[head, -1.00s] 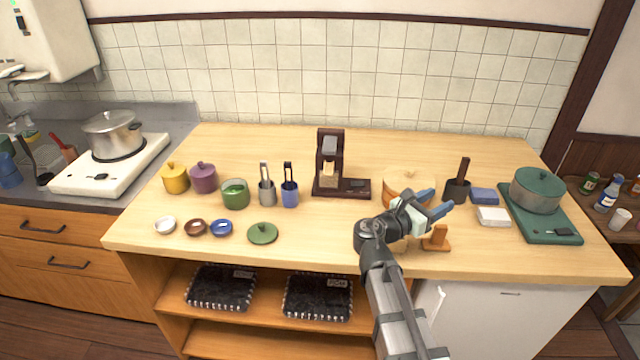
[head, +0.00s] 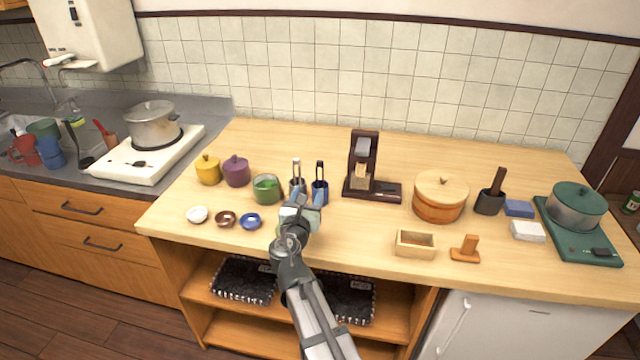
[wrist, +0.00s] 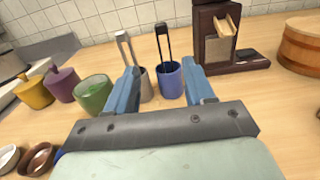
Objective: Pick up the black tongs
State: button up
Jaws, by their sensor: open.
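The black tongs (head: 320,169) stand upright in a blue cup (head: 320,192) on the wooden counter. In the wrist view the tongs (wrist: 162,40) rise above the blue cup (wrist: 171,80), ahead of and between my fingers. My gripper (head: 308,199) is open and empty, in front of the cups. In the wrist view its blue fingers (wrist: 159,66) are spread, the right one overlapping the edge of the blue cup in the picture.
A grey cup (wrist: 147,82) with silver-topped tongs (wrist: 124,45) stands just left of the blue cup. A green pot (head: 267,188) is further left. A dark wooden stand (head: 362,170) is to the right. Small bowls (head: 224,218) lie front left.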

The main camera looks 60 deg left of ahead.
jog(key=x, duration=1.2)
jog(key=shift+w+f, duration=0.4)
jog(key=shift+f, duration=0.1)
jog(key=shift+c, duration=0.2)
grip_shut()
jog(key=shift+r, duration=0.1)
